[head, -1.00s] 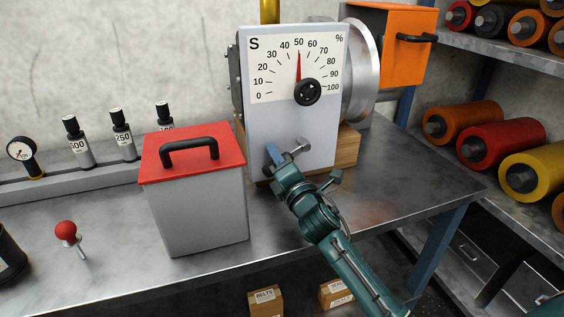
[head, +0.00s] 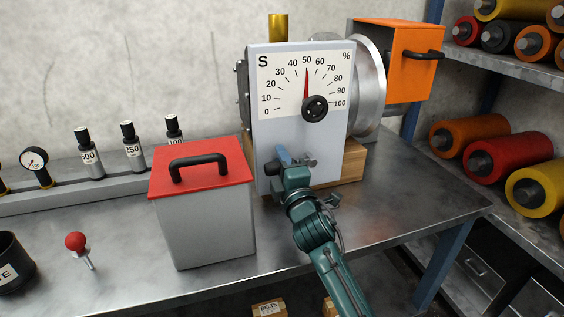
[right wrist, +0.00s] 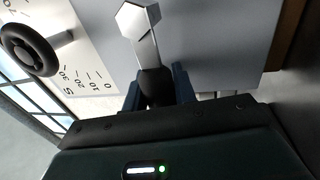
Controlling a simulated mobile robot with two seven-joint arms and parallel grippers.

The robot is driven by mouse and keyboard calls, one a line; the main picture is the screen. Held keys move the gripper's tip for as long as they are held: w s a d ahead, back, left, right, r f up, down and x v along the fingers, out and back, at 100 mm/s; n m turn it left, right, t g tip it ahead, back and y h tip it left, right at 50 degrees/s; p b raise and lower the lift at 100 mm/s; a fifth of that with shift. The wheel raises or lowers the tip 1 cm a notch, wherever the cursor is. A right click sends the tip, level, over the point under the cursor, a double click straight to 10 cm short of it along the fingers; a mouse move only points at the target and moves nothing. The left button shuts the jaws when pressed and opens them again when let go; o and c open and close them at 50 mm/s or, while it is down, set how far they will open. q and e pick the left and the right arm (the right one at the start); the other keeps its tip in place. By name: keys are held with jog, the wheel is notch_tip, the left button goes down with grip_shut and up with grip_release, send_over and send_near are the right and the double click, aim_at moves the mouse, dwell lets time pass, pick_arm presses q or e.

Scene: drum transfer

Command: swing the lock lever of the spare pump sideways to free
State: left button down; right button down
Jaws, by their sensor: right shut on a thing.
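The spare pump (head: 287,145) has a pale front panel with an S dial and a black knob; its red needle points near 50. Its lock lever (head: 308,163) is low on the panel, largely hidden by my gripper in the head view. In the right wrist view the lever (right wrist: 146,50) has a silver hex pivot, a silver arm and a black grip. My right gripper (head: 292,162) is shut on the black grip, with a blue finger on each side (right wrist: 157,88). My left gripper is not in view.
A grey box with a red lid (head: 202,205) and black handle stands just left of my right arm. An orange box (head: 390,65) is behind the pump at right. The bench (head: 410,205) right of the pump is clear.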

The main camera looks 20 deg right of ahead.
jog(key=shift+r, duration=0.15)
jog(key=c, duration=1.1)
grip_release()
jog(key=shift+s+f, duration=0.2)
jog(key=shift+s, duration=0.15)
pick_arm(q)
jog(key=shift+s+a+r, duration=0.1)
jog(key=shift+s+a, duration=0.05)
pick_arm(e)
jog(key=s, duration=0.4)
jog(key=s+f, duration=0.1)
jog(key=s, duration=0.3)
jog(key=s+f, duration=0.1)
jog(key=s, duration=0.3)
jog(key=shift+s+d+f, duration=0.15)
jog(key=shift+d, duration=0.05)
